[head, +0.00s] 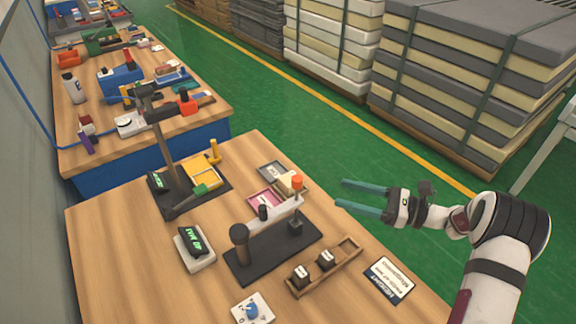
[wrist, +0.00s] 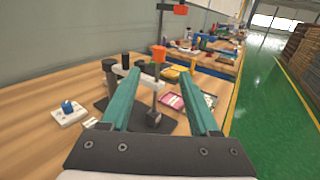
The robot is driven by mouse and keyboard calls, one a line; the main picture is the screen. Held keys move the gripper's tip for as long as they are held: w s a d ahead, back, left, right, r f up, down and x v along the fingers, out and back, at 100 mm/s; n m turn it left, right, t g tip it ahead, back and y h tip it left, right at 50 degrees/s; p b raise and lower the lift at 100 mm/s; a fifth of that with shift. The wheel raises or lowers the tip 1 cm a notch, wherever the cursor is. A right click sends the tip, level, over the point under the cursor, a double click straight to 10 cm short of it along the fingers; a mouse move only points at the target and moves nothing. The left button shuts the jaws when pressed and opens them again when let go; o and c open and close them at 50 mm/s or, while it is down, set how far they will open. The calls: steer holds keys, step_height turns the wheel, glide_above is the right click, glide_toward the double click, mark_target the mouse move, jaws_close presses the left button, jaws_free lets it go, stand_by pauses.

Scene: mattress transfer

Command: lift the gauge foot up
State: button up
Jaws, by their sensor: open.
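The gauge stand has a dark flat base (head: 258,258), a dark post (head: 240,240) and a pale arm. A vertical rod with an orange knob (head: 297,182) on top passes through the arm's far end. The gauge foot (head: 295,227) is the dark block low on that rod, close over the base; I cannot tell whether it touches. It also shows in the wrist view (wrist: 154,118), between the fingers in the picture. My gripper (head: 341,193) has two teal fingers, open and empty. It is to the right of the knob, above the table's right edge, apart from the stand.
A wooden tray (head: 327,278) with two dark blocks lies right of the base. A pink tray (head: 266,200) and a grey tray are behind. A second stand (head: 170,160) rises at back left. A display box (head: 194,248) and blue-knobbed box (head: 252,308) are nearby.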

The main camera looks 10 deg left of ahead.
steer(key=w+a, duration=0.3)
steer(key=a, duration=1.2)
steer(key=shift+a, duration=0.2)
jaws_close()
stand_by(0.6)
